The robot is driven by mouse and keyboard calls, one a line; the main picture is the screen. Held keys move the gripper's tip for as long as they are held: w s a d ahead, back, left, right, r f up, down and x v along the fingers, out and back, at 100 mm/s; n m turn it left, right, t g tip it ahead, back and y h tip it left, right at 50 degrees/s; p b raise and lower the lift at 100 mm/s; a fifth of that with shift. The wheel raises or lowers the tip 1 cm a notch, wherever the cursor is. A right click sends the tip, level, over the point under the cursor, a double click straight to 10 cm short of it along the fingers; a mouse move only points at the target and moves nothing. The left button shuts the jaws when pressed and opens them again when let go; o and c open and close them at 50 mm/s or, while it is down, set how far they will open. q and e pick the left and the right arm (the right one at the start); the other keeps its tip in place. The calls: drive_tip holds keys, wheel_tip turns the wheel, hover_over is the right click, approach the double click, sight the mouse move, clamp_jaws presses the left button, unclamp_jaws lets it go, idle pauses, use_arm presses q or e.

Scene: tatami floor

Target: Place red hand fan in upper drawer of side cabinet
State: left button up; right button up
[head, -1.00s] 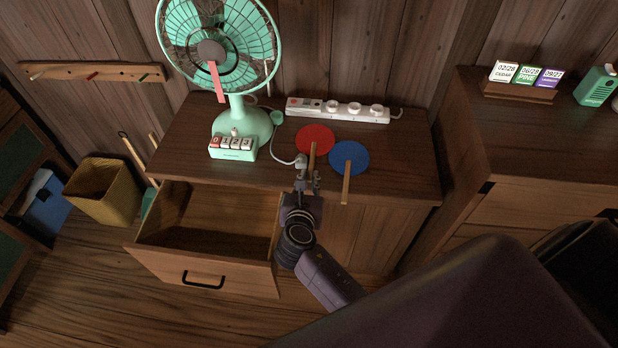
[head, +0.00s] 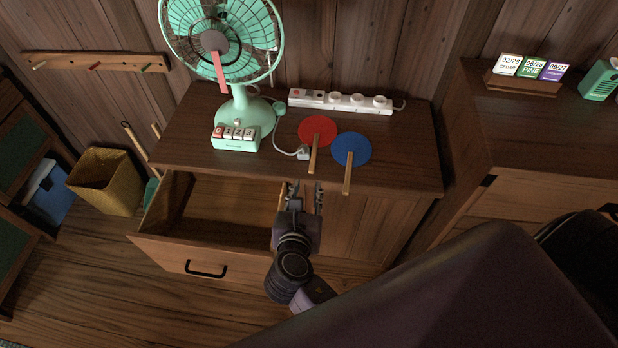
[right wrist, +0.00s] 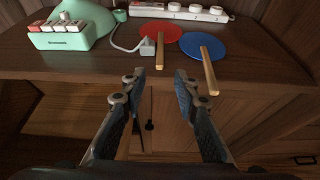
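The red hand fan (head: 317,129) lies flat on top of the side cabinet (head: 395,165), its wooden handle pointing toward the front edge. It also shows in the right wrist view (right wrist: 160,31). A blue hand fan (head: 352,149) lies just right of it. The upper drawer (head: 165,250) at the cabinet's left is pulled open, and its visible inside looks empty. My right gripper (head: 305,186) is in front of the cabinet's front edge, below the red fan's handle. In the right wrist view its fingers (right wrist: 160,75) are apart with nothing between them. My left gripper is not in view.
A green electric fan (head: 235,120) stands on the cabinet's left, its plug (head: 303,154) lying beside the red fan's handle. A white power strip (head: 340,102) lies behind the hand fans. Another cabinet (head: 530,140) stands at the right. A yellow bin (head: 105,185) is on the floor at left.

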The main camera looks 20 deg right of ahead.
drive_tip(key=shift+v, duration=0.9)
